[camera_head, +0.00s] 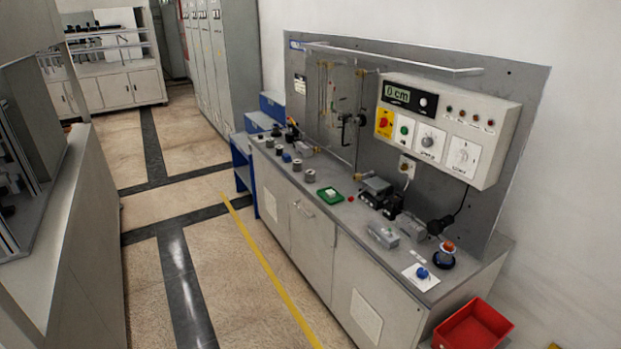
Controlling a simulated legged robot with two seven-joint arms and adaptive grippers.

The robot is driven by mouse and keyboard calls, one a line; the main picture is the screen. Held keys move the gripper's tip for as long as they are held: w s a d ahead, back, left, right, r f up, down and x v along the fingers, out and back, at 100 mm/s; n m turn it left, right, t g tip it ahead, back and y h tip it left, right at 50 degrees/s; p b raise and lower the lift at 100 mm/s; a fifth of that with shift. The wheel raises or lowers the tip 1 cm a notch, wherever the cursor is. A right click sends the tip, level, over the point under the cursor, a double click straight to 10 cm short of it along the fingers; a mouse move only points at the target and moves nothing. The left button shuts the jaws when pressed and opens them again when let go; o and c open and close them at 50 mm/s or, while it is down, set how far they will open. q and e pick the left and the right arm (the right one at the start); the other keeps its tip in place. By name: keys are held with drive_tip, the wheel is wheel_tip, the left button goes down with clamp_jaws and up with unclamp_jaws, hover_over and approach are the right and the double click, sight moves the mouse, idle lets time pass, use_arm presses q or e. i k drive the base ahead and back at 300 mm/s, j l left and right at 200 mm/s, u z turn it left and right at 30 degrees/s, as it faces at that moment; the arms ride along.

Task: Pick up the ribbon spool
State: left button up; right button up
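Several small spool-like cylinders stand in a row along the front edge of the grey workbench (345,235), left of its middle. The nearest cylinder (310,175) is grey with a dark centre. Another grey cylinder (297,165) stands just behind it, and a darker one (280,151) is farther left. I cannot tell which of them is the ribbon spool, as they are small and far off. Neither of my grippers is in view.
A green tray (327,199), a grey metal block (383,236), a blue knob (422,273) on a white card and a dark flask (443,259) share the bench. A red bin (472,327) stands at its right end. Open floor (235,270) lies left of the bench.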

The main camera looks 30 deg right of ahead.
sight(309, 175)
drive_tip(key=i+l+z, duration=0.35)
drive_tip(key=i, duration=0.15)
drive_tip(key=i+l+z, duration=0.3)
drive_tip(key=i, duration=0.25)
drive_tip(key=i+z, duration=0.35)
drive_tip(key=i, duration=0.15)
